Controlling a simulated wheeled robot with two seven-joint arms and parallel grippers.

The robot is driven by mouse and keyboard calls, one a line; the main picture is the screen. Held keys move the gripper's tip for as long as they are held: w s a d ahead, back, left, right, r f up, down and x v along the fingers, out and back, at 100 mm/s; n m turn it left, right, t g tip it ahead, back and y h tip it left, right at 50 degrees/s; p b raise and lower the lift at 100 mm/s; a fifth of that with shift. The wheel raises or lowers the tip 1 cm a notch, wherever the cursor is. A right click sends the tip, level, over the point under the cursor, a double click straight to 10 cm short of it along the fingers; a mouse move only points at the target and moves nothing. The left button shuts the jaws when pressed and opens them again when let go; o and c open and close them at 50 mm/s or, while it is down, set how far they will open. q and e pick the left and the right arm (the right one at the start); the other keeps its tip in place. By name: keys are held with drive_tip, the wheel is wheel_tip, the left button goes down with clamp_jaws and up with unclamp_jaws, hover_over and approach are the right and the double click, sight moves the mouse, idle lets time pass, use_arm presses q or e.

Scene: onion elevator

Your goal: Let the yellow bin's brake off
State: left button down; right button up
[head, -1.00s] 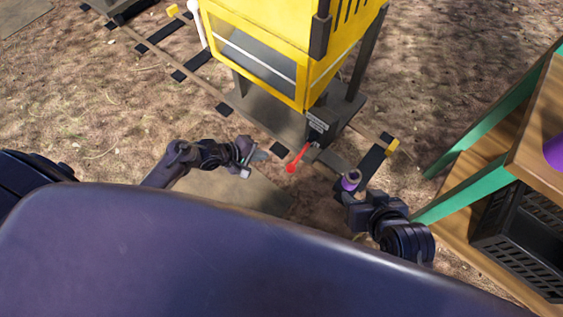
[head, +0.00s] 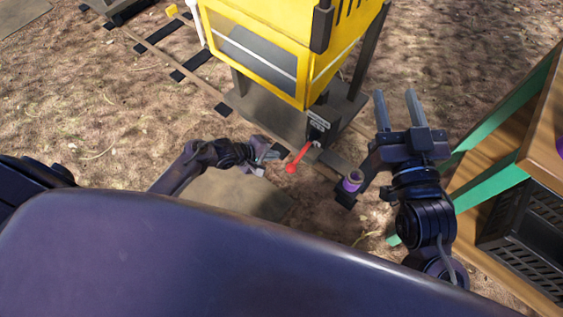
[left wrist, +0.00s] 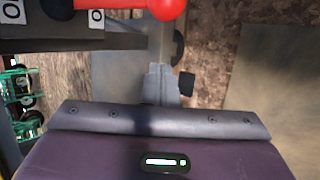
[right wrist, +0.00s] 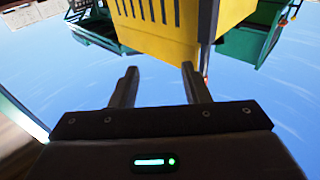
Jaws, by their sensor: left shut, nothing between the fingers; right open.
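The yellow bin (head: 265,50) stands on a dark wheeled base (head: 270,120) on the track. A red brake lever with a round knob (head: 291,168) sticks out low from a dark labelled box (head: 318,122) at its near corner. My left gripper (head: 274,156) is shut and empty, just left of the knob. In the left wrist view the red knob (left wrist: 166,8) lies beyond the closed fingertips (left wrist: 161,70), with a gap between. My right gripper (head: 396,93) is open and empty, right of the bin. The right wrist view shows the bin (right wrist: 160,35) beyond its fingers.
A wooden shelf with green legs (head: 495,185) stands close to my right arm and holds a black crate (head: 525,235). Rail track (head: 180,50) runs under the bin toward the upper left. The ground at left is free.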

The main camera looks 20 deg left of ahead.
sight(302, 153)
use_arm(q)
drive_tip(key=shift+s+d+b, duration=0.2)
drive_tip(key=shift+s+d, duration=0.05)
drive_tip(key=shift+d, duration=0.35)
drive_tip(key=shift+s+d+b, duration=0.2)
drive_tip(key=shift+d, duration=0.45)
drive_tip(key=shift+s+d+b, duration=0.2)
drive_tip(key=shift+s+d, duration=0.05)
drive_tip(key=shift+d, duration=0.35)
use_arm(e)
wheel_tip(302, 153, up, 11)
drive_tip(key=s+d+t+y, duration=0.1)
drive_tip(key=s+t+y, duration=0.1)
drive_tip(key=t, duration=0.3)
drive_tip(key=shift+s+d+f+t, duration=0.15)
drive_tip(key=shift+d+f+t, duration=0.05)
drive_tip(key=shift+d+t, duration=0.1)
